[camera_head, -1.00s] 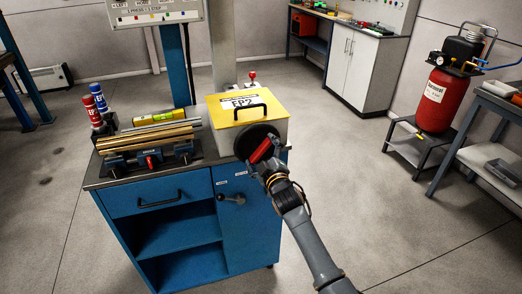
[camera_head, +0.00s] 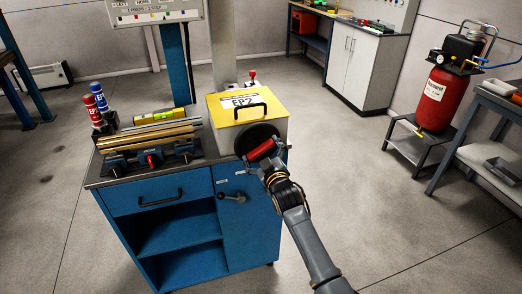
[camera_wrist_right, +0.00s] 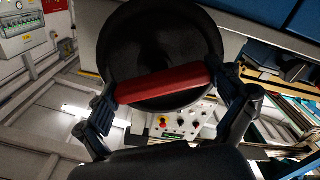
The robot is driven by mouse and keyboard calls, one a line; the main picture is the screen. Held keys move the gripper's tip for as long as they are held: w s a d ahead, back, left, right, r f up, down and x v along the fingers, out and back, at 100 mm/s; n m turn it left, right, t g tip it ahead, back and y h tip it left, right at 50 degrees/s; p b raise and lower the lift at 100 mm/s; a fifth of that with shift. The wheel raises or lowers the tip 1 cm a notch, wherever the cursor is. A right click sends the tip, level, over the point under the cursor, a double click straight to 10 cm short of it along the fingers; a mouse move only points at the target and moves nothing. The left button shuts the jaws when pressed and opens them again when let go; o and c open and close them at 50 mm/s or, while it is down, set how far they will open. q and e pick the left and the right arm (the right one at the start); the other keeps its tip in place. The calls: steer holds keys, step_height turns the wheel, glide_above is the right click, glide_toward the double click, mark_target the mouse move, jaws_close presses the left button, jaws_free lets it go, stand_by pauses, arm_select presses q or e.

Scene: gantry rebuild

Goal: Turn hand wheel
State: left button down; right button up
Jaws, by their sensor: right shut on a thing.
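The hand wheel (camera_head: 256,138) is a black disc with a red bar-shaped grip across it, on the front of a pale box with a yellow lid (camera_head: 251,107) marked EP2. In the right wrist view the black wheel (camera_wrist_right: 155,40) fills the upper middle, with the red grip (camera_wrist_right: 163,83) across its lower part. My right gripper (camera_head: 264,154) is at the wheel, its two fingers at either end of the red grip in the wrist view (camera_wrist_right: 165,95), closed on it. My left gripper is not in view.
The box stands on a blue cabinet (camera_head: 165,192) with rods in a vise (camera_head: 150,155), a yellow level (camera_head: 155,117) and red and blue spray cans (camera_head: 98,97). A red tank (camera_head: 434,100) stands on a stand at right. The floor (camera_head: 400,225) right of the cabinet is clear.

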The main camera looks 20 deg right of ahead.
steer(key=o, duration=1.3)
steer(key=shift+o, duration=0.2)
steer(key=s, duration=1.2)
steer(key=shift+d, duration=0.2)
